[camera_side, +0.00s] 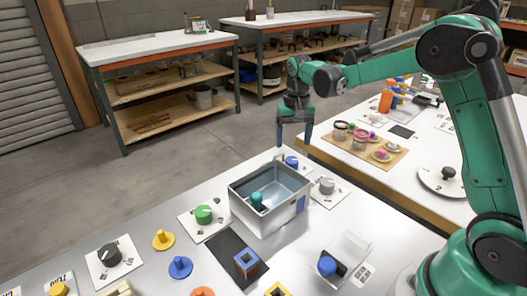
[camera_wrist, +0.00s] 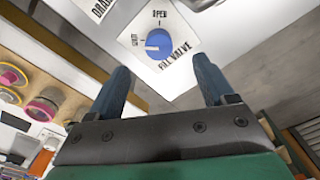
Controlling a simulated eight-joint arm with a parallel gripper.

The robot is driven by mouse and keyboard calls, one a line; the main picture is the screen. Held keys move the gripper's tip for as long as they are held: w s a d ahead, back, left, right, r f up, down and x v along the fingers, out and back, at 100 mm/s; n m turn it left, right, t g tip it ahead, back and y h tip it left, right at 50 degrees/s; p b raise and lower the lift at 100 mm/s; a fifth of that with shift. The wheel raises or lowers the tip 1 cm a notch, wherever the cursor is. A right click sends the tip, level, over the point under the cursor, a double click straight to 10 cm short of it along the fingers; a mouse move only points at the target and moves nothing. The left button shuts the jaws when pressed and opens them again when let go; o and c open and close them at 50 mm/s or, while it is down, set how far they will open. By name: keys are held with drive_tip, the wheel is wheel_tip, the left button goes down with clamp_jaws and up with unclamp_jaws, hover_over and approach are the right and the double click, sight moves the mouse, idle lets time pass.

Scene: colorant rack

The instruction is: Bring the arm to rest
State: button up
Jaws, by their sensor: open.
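My gripper (camera_side: 294,139) is open and empty in the side view, pointing down above the far edge of the work table beyond the grey bin. In the wrist view my gripper (camera_wrist: 163,85) shows two dark blue fingers spread apart with nothing between them. The blue fill valve knob (camera_wrist: 158,43) sits on a white plate printed OPEN and FILL VALVE, beyond the fingertips. The same blue knob (camera_side: 291,162) shows in the side view just below my gripper, partly hidden behind the bin. A gap shows between fingers and knob.
A grey open bin (camera_side: 291,220) with a dark green object inside stands close to my gripper. Green (camera_side: 204,214) and grey (camera_side: 327,185) knobs flank it. A second table (camera_side: 420,197) with a wooden board (camera_side: 358,154) is to the right.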

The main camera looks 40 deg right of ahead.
drive_tip(key=s+a+r+n+t, duration=0.3)
drive_tip(key=s+a, duration=0.2)
drive_tip(key=s, duration=0.2)
drive_tip(key=s+a+r+n+t, duration=0.3)
drive_tip(key=s+a+t, duration=0.1)
drive_tip(key=s, duration=0.2)
drive_tip(key=shift+s+a+r, duration=0.3)
drive_tip(key=shift+s+a, duration=0.05)
drive_tip(key=shift+a, duration=0.05)
